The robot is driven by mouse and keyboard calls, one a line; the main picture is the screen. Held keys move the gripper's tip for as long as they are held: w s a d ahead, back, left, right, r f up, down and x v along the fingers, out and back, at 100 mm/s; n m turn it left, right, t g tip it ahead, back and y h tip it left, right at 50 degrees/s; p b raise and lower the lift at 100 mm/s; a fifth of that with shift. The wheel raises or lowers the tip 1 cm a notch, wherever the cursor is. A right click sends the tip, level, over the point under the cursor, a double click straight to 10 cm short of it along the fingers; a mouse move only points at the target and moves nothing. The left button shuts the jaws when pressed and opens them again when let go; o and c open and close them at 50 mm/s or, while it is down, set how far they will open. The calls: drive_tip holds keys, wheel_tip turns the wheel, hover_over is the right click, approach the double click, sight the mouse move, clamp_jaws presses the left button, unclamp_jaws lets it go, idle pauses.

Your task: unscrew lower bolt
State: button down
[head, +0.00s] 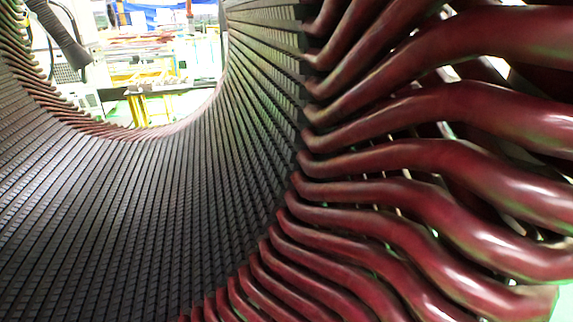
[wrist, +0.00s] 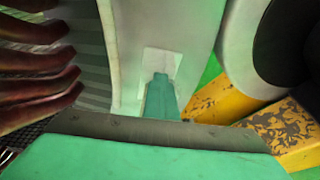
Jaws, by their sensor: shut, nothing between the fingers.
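No bolt can be made out for certain in either view. The head view shows the inside of the stator, with its dark ribbed core (head: 130,210) curving around a round opening. Thick dark red winding bars (head: 440,180) come out of the core's edge on the right. The wrist view shows a pale curved panel (wrist: 195,50) with a tapered teal piece (wrist: 160,98) against it. A dark grey strip (wrist: 90,124) crosses below, along the edge of a wide teal surface (wrist: 140,160). My gripper's fingers cannot be made out in either view.
In the wrist view, red winding ends (wrist: 40,85) stand close at the left. A worn yellow beam (wrist: 285,130) and a white-and-dark round part (wrist: 250,45) stand at the right. Green floor (wrist: 212,70) shows between. The head view shows a bright workshop beyond the opening.

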drive_tip(key=shift+a, duration=0.1)
drive_tip(key=v, duration=0.6)
drive_tip(key=shift+s+a, duration=0.25)
drive_tip(key=shift+a, duration=0.05)
idle(0.3)
